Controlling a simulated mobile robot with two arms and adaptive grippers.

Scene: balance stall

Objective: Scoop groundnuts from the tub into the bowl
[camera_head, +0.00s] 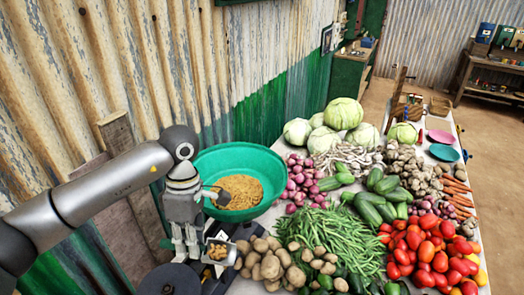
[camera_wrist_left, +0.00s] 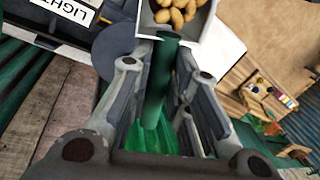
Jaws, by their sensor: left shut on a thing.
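The green tub (camera_head: 212,165) stands at the left end of the stall by the wall. Tan groundnuts (camera_head: 240,192) lie in it. My left gripper (camera_head: 190,250) is in front of the tub, outside its rim, and points down. It is shut on the green handle of a scoop (camera_wrist_left: 160,85), seen between the fingers in the wrist view. The scoop's pale pan (camera_wrist_left: 212,28) holds several groundnuts (camera_wrist_left: 178,14); the loaded pan also shows in the head view (camera_head: 218,252). I cannot make out the bowl. My right gripper is not in view.
Potatoes (camera_head: 265,262), onions (camera_head: 300,180), green beans (camera_head: 335,238) and tomatoes (camera_head: 425,252) crowd the stall to the right. Cabbages (camera_head: 343,114) lie farther back. A pink plate (camera_head: 440,136) and a teal plate (camera_head: 444,153) lie at the far right. A corrugated wall (camera_head: 240,60) stands behind the tub.

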